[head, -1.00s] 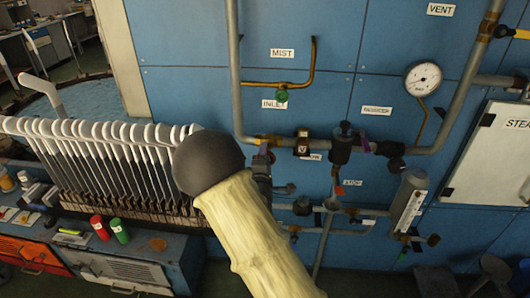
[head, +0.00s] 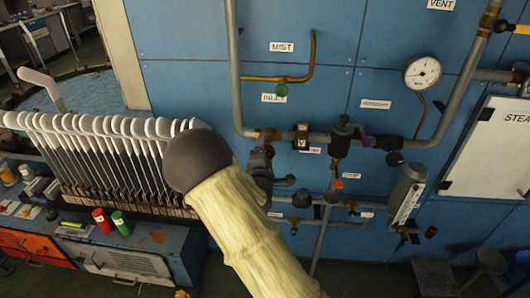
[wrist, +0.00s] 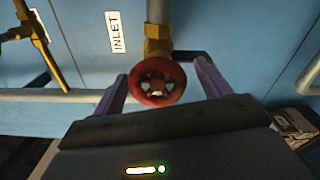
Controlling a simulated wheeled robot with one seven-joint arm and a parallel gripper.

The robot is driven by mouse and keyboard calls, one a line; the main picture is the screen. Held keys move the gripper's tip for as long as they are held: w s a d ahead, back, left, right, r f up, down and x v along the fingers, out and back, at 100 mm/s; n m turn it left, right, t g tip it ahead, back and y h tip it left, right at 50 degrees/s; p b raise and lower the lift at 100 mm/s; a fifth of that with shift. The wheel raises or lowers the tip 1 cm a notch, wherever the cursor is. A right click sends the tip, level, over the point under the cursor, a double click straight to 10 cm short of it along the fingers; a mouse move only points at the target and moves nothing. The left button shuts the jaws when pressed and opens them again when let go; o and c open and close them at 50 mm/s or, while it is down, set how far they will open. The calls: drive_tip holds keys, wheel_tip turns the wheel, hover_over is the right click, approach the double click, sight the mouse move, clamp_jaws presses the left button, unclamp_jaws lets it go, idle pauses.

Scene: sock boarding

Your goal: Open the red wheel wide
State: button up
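The red wheel (wrist: 157,82) is a small round handwheel with spokes, seen face-on in the wrist view below a brass valve body (wrist: 157,42) on a grey pipe. My gripper (wrist: 161,72) is open, with one finger to the left of the wheel and one to the right. A gap shows between the wheel and the right finger; the left finger is closer to the rim, and I cannot tell if it touches. In the head view, my gripper (head: 263,152) is at the pipe junction under the INLET label (head: 273,98), and the wheel is hidden there.
A pressure gauge (head: 422,73), dark valves and grey pipes are on the blue panel to the right. A green knob (head: 281,90) on a brass pipe is above my gripper. A rack of white-topped sock boards (head: 95,150) stands close on the left.

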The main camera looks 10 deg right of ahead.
drive_tip(key=p+v, duration=1)
drive_tip(key=v, duration=0.7)
drive_tip(key=shift+s, duration=0.25)
idle(0.3)
drive_tip(key=shift+a+r, duration=0.1)
drive_tip(key=shift+w, duration=0.1)
